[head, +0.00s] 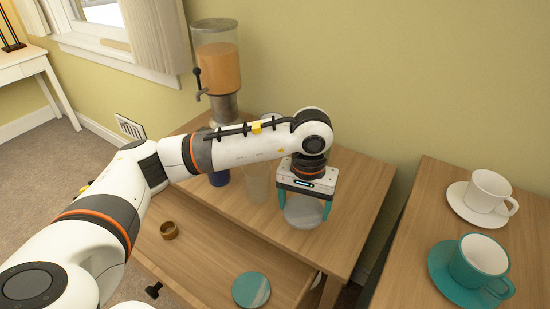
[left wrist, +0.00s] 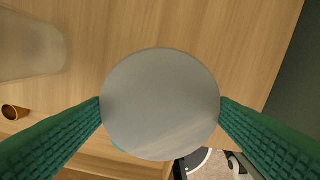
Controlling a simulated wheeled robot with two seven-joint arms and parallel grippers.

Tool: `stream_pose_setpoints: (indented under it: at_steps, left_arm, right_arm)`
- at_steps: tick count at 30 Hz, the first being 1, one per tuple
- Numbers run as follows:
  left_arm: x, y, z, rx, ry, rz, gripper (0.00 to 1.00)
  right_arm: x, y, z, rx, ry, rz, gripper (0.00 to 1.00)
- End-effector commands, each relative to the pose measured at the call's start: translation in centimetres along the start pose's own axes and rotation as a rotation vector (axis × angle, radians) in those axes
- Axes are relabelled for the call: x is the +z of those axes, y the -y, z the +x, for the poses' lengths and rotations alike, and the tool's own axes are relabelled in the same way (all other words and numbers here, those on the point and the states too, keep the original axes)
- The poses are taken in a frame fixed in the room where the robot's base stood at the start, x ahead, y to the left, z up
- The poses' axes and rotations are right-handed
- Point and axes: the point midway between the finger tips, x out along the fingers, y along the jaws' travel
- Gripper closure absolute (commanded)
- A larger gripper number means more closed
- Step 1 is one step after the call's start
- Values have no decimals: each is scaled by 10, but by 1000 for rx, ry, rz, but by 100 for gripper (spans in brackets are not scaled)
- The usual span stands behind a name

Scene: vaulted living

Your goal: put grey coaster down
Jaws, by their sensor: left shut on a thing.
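The grey coaster (head: 302,212) is a round flat disc, held level between the teal fingers of my left gripper (head: 303,205). In the left wrist view, the coaster (left wrist: 160,104) fills the middle, with a ridged finger pad touching it on each side (left wrist: 160,103). It is over the right part of the wooden cabinet top (head: 362,185), near the front edge. I cannot tell whether its underside touches the wood. My right gripper is not in view.
An open drawer (head: 215,262) below holds a teal coaster (head: 251,290) and a brown ring (head: 169,230). A clear glass (head: 257,185) stands left of the gripper, and a juice dispenser (head: 218,65) behind. Two cups, white (head: 489,190) and teal (head: 478,262), stand on saucers at right.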

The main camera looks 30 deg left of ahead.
Motion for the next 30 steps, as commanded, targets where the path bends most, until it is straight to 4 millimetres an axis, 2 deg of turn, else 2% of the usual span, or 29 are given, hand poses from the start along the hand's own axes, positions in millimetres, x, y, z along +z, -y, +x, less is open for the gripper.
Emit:
stream_pose_setpoints:
  at_steps: [1,5,10,15,18,23,30]
  left_arm:
    - [3,4,-11,-1,-1,-57,45]
    - [12,13,-25,-4,2,-229,45]
    - [25,28,-45,-5,1,-524,45]
    - [34,40,-56,3,-6,-798,45]
    - [37,44,-57,6,-7,-894,45]
    - [37,46,-45,11,-10,-954,45]
    - [37,46,-5,9,-10,-956,45]
  right_arm:
    - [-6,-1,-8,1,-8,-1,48]
    - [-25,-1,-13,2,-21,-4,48]
    - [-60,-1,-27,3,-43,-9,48]
    - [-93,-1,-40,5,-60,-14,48]
    - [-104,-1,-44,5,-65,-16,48]
    - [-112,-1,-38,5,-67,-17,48]
    - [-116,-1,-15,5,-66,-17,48]
